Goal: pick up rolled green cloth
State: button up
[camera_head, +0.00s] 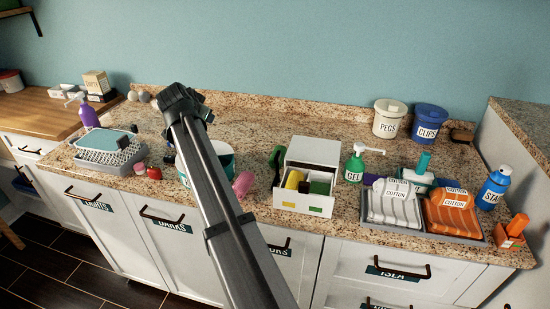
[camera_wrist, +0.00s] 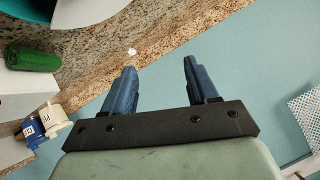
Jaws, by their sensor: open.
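A green rolled cloth (camera_wrist: 33,56) shows at the left edge of the wrist view, beside white surfaces. In the head view a dark green item (camera_head: 320,187) lies in the open drawer of a small white box (camera_head: 313,151); I cannot tell for certain that it is the same roll. My gripper (camera_wrist: 158,78) is open, with its two blue fingers apart and nothing between them. It is well away from the roll. In the head view my arm rises over the counter and its fingers cannot be made out.
The granite counter (camera_head: 258,120) is crowded. Two buckets, pegs (camera_head: 389,121) and clips (camera_head: 428,123), stand behind. A teal bowl (camera_head: 225,158) is partly hidden by my arm.

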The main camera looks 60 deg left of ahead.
jog(key=w+d+f+h, duration=0.1)
jog(key=w+d+h, duration=0.3)
jog(key=w, duration=0.5)
jog(key=n+h, duration=0.3)
jog(key=h, duration=0.2)
send_near(275, 150)
jog(key=d+f, duration=0.1)
jog(key=w+f, duration=0.1)
jog(key=f, duration=0.1)
jog(key=shift+w+d+g, duration=0.15)
jog(key=shift+d+g, duration=0.25)
jog(key=shift+x, duration=2.7)
jog(key=shift+w+a+r, duration=0.1)
jog(key=shift+w+a, duration=0.05)
jog(key=shift+a, duration=0.05)
jog(key=c, duration=0.7)
